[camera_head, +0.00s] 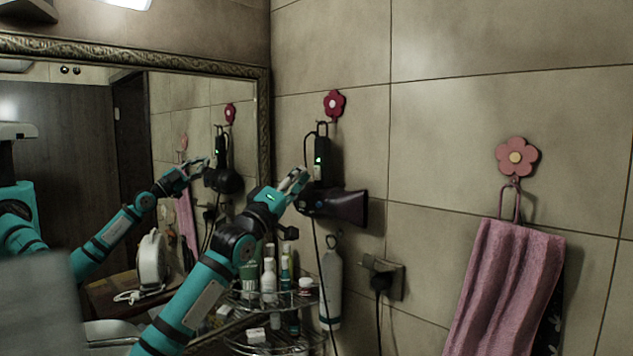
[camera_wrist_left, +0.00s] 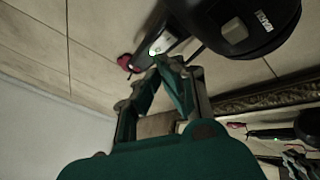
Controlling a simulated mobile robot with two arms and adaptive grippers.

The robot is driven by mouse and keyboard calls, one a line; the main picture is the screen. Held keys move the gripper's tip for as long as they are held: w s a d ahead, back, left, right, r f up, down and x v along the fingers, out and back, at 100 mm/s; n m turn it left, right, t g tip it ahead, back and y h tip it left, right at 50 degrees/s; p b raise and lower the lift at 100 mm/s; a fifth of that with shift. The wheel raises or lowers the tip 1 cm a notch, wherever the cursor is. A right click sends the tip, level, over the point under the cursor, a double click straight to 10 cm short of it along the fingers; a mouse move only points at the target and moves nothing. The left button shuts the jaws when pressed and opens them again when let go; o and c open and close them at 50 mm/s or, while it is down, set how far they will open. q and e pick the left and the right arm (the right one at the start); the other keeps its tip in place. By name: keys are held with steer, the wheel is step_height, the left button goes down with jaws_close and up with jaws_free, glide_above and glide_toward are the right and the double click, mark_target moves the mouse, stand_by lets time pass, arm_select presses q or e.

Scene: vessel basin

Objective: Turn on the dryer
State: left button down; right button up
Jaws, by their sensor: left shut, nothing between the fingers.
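The black dryer (camera_head: 347,206) hangs on the tiled wall from a red flower hook (camera_head: 334,104), its nozzle pointing right. Its upright handle (camera_head: 322,145) carries a small green light and a pale panel. My left gripper (camera_head: 303,176) is shut and empty, close to the left side of the handle. I cannot tell whether it touches. In the left wrist view, the shut fingertips (camera_wrist_left: 161,60) are near the handle (camera_wrist_left: 170,38), beside the dryer's dark round body (camera_wrist_left: 240,22). My right gripper is not in view.
A framed mirror (camera_head: 265,130) on the left reflects my arm and the dryer. Below are a wire shelf (camera_head: 275,300) with bottles, a hanging white bottle (camera_head: 331,285) and a wall socket (camera_head: 396,281) with a black plug. A pink towel (camera_head: 505,280) hangs at right.

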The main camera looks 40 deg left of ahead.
arm_select(q)
steer(key=s+b, duration=0.1)
steer(key=s, duration=0.2)
steer(key=s+b, duration=0.1)
steer(key=shift+s+a+r+b, duration=0.15)
steer(key=shift+a+r+b, duration=0.1)
steer(key=shift+b, duration=0.1)
